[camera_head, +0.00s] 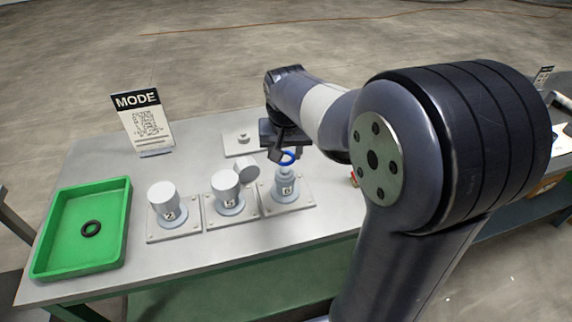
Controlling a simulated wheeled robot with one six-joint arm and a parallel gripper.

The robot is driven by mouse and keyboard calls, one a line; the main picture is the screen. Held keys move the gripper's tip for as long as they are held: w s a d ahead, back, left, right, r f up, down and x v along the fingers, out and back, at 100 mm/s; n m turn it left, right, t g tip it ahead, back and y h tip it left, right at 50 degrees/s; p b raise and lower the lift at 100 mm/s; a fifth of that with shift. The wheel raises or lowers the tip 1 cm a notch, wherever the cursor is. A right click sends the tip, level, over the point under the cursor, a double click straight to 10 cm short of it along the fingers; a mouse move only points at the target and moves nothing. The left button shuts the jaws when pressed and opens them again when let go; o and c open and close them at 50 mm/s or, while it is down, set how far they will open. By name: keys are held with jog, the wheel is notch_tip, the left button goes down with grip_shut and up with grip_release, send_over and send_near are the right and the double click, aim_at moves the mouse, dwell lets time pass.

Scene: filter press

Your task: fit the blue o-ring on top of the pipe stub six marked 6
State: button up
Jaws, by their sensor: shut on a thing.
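The blue o-ring (288,158) shows at the tip of my gripper (284,154), which is shut on it. The ring is just above or at the top of the rightmost pipe stub (286,189). I cannot tell whether it touches the stub. This stub is grey, upright on a square plate, with a small label that looks like a 6. My gripper reaches in from behind the stub, and my arm hides part of the bench to the right.
Two capped stubs stand to the left, one labelled 2 (164,204) and a middle one (228,193). A grey cylindrical piece (247,169) leans by the middle one. A MODE sign (143,122) stands behind.

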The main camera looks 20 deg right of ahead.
aim_at(285, 169)
jog(key=shift+f, duration=2)
jog(key=shift+f, duration=0.15)
jog(key=o, duration=1)
jog(key=shift+c, duration=0.2)
jog(key=shift+r, duration=0.35)
jog(key=v, duration=1.1)
jog(key=shift+r, duration=0.3)
